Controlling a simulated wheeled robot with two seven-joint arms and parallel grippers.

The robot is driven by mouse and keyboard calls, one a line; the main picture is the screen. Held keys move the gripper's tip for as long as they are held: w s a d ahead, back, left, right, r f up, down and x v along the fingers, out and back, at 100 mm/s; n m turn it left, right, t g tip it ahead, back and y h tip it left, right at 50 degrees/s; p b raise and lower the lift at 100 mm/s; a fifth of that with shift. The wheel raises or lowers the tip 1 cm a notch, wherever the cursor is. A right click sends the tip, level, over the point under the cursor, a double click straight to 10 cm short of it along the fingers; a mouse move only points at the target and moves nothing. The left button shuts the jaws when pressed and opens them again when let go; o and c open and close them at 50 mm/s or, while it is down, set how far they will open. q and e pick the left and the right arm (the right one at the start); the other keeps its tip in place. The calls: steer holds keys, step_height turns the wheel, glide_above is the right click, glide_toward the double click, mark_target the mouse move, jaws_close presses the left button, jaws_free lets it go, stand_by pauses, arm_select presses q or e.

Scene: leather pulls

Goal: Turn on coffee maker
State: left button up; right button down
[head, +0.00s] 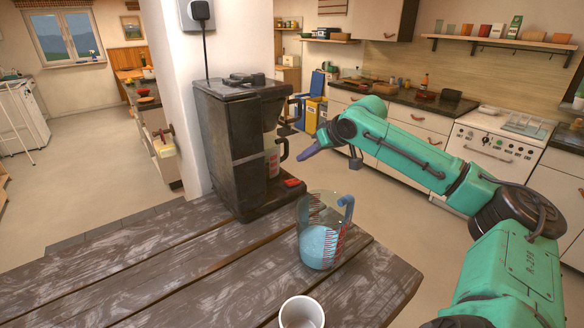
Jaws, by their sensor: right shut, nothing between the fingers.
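A black coffee maker (226,143) stands upright on the dark wooden table (160,262), beside a white pillar. A red part (291,182), perhaps its switch, shows at the front right of its base. A carafe with a dark handle sits under its head, partly hidden. My right arm comes in from the right, and its gripper (303,155) is shut and empty, with the tips pointing left, just right of the coffee maker at about carafe height. I cannot tell whether it touches anything. My left gripper is not in view.
A clear measuring jug (318,240) with blue liquid and a blue handle stands in front of the coffee maker, below my right gripper. A white cup (302,312) stands at the table's near edge. The left of the table is bare. Kitchen counters (400,108) stand farther back.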

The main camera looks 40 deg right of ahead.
mark_target(288, 181)
steer(key=p+x, duration=0.2)
steer(key=x, duration=0.3)
steer(key=shift+w+r+p, duration=0.1)
steer(key=shift+w+p, duration=0.05)
steer(key=shift+p, duration=0.2)
steer(key=f, duration=0.3)
steer(key=shift+a+f, duration=0.1)
steer(key=shift+a, duration=0.15)
steer(key=shift+a+f, duration=0.1)
steer(key=shift+f, duration=0.25)
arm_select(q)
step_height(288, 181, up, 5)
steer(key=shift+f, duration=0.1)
arm_select(e)
steer(key=shift+f, duration=0.15)
steer(key=shift+f, duration=0.1)
steer(key=shift+s+a+f+n+h+p, duration=0.2)
steer(key=shift+a+f+n+h+p, duration=0.1)
steer(key=shift+h+p, duration=0.25)
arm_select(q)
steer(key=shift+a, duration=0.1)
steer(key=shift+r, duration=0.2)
